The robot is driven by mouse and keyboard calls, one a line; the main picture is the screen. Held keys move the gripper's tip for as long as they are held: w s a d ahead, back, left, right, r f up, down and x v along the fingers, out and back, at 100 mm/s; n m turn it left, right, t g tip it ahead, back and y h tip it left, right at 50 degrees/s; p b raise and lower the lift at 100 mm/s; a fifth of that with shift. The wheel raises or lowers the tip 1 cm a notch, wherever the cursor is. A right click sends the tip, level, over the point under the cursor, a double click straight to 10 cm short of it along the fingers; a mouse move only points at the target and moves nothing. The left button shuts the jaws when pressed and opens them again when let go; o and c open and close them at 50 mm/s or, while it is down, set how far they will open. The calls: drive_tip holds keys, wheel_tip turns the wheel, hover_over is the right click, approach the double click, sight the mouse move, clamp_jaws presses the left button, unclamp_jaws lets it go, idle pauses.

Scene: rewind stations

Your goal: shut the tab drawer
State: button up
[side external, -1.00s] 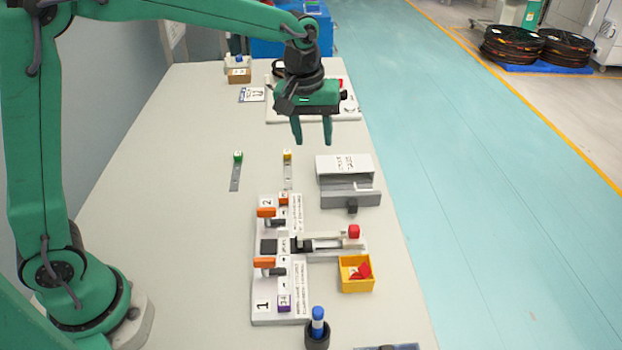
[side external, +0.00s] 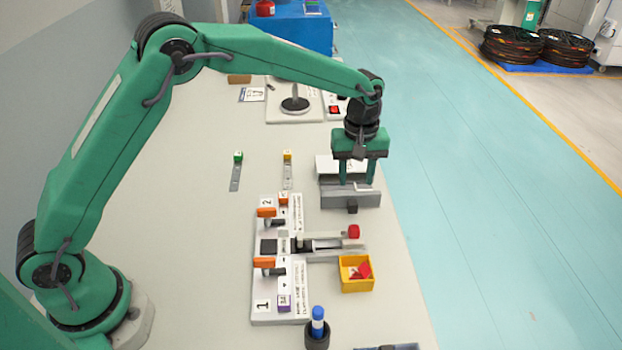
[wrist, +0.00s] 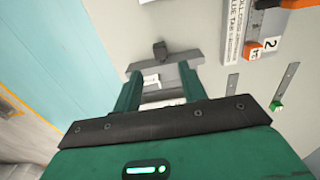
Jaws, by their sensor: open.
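The tab drawer (side external: 336,200) is a grey tray with a dark knob (side external: 352,208), standing out from its grey housing with a labelled white top (side external: 326,162). The drawer is open. My gripper (side external: 357,183) is open, pointing down over the drawer, its fingers apart and hiding part of the housing. In the wrist view the drawer's front wall (wrist: 182,66) and the dark knob (wrist: 160,50) lie just beyond my fingertips (wrist: 160,75), with white pieces (wrist: 151,80) between the fingers. I cannot tell whether the fingertips touch the drawer.
A white station board (side external: 262,312) with orange levers stands left of the drawer and nearer. A yellow bin (side external: 356,285) with red pieces and a dark holder with a blue marker (side external: 318,325) are nearer still. The table's right edge runs close beside the drawer.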

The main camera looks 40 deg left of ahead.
sight(353, 202)
drive_tip(key=shift+f, duration=3.9)
clamp_jaws()
